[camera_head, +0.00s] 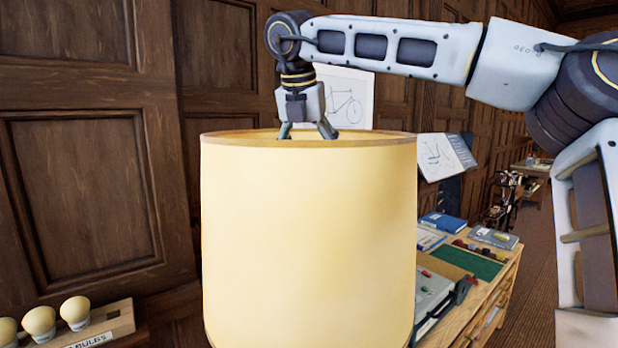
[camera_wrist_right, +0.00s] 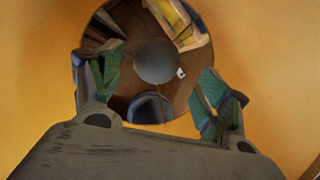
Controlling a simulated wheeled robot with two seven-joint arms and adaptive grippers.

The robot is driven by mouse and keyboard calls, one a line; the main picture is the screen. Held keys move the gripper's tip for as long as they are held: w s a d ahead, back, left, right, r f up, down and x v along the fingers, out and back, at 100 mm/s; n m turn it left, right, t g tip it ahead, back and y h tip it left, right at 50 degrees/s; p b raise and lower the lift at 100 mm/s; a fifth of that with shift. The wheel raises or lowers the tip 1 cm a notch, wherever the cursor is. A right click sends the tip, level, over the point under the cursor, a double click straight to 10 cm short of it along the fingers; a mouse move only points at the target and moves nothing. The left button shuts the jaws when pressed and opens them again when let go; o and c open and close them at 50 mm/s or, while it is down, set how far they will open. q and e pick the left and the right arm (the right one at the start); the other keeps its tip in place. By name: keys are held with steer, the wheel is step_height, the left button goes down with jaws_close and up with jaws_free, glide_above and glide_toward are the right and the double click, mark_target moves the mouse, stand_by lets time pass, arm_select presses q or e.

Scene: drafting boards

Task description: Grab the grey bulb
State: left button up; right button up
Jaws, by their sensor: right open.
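The grey bulb (camera_wrist_right: 156,60) shows as a round grey ball in the right wrist view, inside the lampshade. The bulb is hidden in the head view by the large cream lampshade (camera_head: 308,240). My right gripper (camera_head: 308,133) points down into the shade's open top, its fingertips partly behind the rim. In the right wrist view my right gripper (camera_wrist_right: 160,85) is open, with its green-padded fingers on either side of the bulb and apart from it. My left gripper is not in view.
The shade's inner wall (camera_wrist_right: 40,70) surrounds the gripper. A wooden rack (camera_head: 110,322) with several cream bulbs stands at lower left. A wooden desk (camera_head: 490,290) with books and a green mat stands behind the shade at right. Dark panelled wall (camera_head: 85,190) is at left.

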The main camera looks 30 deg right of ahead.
steer(key=shift+p+x, duration=0.5)
steer(key=shift+x, duration=2.05)
steer(key=shift+w+a, duration=0.15)
steer(key=shift+a, duration=0.05)
steer(key=shift+c, duration=0.3)
steer(key=c, duration=0.9)
